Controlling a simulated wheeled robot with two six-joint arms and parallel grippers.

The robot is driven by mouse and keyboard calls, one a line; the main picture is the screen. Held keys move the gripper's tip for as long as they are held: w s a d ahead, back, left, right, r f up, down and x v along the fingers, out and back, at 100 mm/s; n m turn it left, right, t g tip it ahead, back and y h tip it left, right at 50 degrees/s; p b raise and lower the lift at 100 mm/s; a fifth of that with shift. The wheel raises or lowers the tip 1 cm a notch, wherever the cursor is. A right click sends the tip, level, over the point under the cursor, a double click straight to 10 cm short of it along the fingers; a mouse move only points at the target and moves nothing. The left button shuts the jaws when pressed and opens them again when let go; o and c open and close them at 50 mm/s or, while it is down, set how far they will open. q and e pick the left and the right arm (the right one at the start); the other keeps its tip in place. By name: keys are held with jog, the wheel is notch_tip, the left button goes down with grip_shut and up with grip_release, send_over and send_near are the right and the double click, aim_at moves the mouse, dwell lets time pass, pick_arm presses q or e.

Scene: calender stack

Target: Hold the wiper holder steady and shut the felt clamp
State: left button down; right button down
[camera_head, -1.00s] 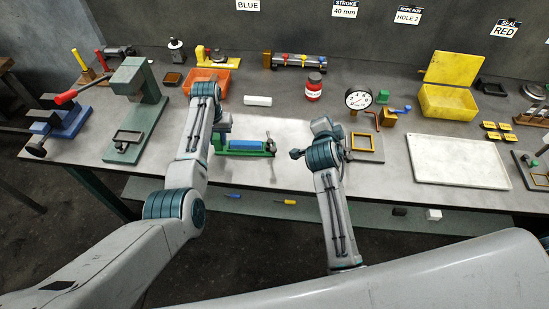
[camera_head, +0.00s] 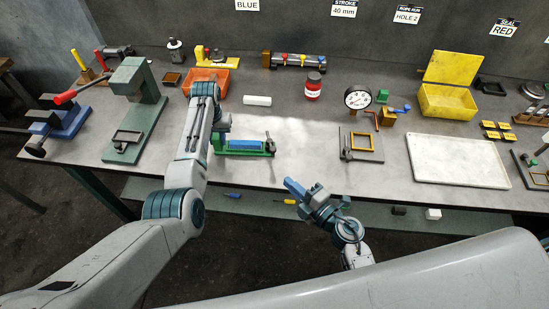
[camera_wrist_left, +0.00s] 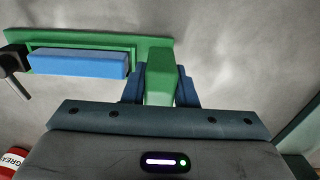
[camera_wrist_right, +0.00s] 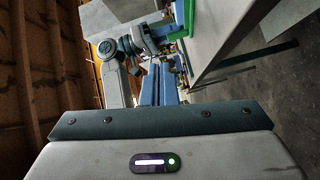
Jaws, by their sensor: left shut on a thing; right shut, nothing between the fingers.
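The green wiper holder (camera_head: 232,152) lies on the bench with a blue felt bar (camera_head: 243,144) along it. It also shows in the left wrist view (camera_wrist_left: 90,38). My left gripper (camera_wrist_left: 160,88) is shut on the holder's green end block, one blue finger on each side. The dark felt clamp (camera_head: 269,144) sits at the holder's right end, and shows at the left edge of the left wrist view (camera_wrist_left: 14,60); I cannot tell whether it is fully shut. My right gripper (camera_head: 292,187) is shut and empty, in front of the bench edge, apart from the holder.
A grey plate with a yellow frame (camera_head: 362,142) and a white board (camera_head: 458,162) lie to the right. Bench between holder and plate is clear.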

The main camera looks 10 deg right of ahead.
jog(key=shift+s+a+f, duration=0.15)
jog(key=x, duration=1)
jog(key=shift+w+a, duration=0.15)
jog(key=shift+w, duration=0.05)
jog(key=shift+w+d+f, duration=0.25)
jog(key=shift+w+d, duration=0.35)
jog(key=shift+d, duration=0.15)
jog(key=shift+w+d+f, duration=0.25)
jog(key=shift+w+d, duration=0.35)
jog(key=shift+d, duration=0.15)
jog(key=shift+n, duration=0.3)
jog(key=shift+d+g+y, duration=0.25)
jog(key=shift+g+y, duration=0.15)
jog(key=shift+g, duration=0.1)
